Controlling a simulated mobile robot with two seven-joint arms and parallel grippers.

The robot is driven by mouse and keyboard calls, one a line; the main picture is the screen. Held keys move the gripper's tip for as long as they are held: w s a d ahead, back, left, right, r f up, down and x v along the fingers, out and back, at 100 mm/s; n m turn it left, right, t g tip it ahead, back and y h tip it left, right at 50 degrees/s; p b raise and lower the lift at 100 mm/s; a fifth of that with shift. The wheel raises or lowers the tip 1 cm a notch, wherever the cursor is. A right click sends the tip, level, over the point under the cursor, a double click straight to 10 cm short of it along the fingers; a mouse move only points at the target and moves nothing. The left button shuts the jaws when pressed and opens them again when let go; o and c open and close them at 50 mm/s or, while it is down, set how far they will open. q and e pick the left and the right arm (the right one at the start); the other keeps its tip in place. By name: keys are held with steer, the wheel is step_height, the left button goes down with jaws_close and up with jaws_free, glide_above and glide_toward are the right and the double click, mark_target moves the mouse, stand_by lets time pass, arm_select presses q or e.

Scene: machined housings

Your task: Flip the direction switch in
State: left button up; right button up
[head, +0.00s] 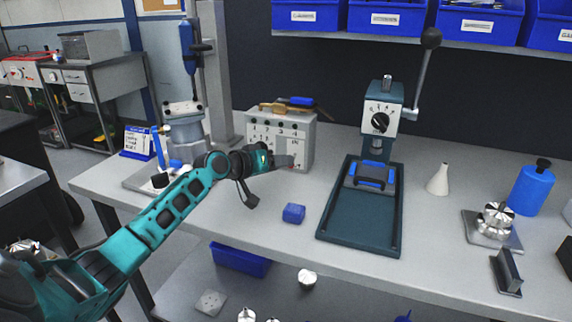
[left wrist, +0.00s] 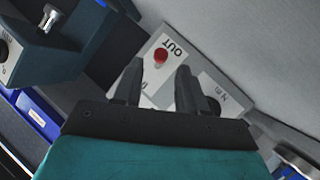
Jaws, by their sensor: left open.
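A grey control box (head: 281,133) with several dark knobs stands on the bench. My left gripper (head: 288,162) is in front of its lower right part, open. In the left wrist view a pale panel (left wrist: 148,48) marked "OUT" carries a red-tipped knob or lever (left wrist: 160,57). It lies ahead of the open fingers of my left gripper (left wrist: 157,86), with nothing between them. A second, partly hidden label is at the right, beside a dark round part (left wrist: 212,104). Whether the fingers touch the panel I cannot tell. My right gripper is not in view.
A press (head: 383,117) with a dial and lever stands right of the box, on a dark green base (head: 360,240). A blue block (head: 293,213) lies in front. A white cone (head: 438,180) and blue bottle (head: 531,188) stand farther right. The bench front is mostly clear.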

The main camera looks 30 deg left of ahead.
arm_select(q)
steer(key=shift+x, duration=1.55)
steer(key=shift+c, duration=0.3)
jaws_close()
